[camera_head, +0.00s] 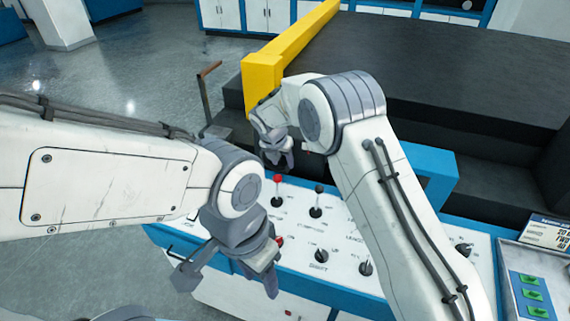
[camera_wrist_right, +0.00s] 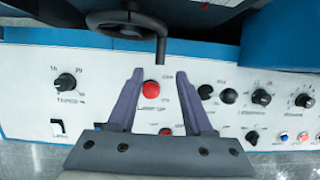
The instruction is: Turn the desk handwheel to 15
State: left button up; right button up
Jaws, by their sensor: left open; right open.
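My left gripper (camera_head: 229,277) is open and empty, over the desk's near left part.
The white control desk (camera_head: 290,235) has a red-topped lever (camera_head: 277,181) and several black levers. A red button (camera_wrist_right: 151,87) and a black knob (camera_wrist_right: 66,82) show in the right wrist view. A yellow frame (camera_head: 262,75) and dark machine bed stand behind. Floor is open at left.

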aim_at(286, 170)
jog(key=shift+p+x, duration=0.75)
jog(key=shift+x, duration=1.85)
grip_shut()
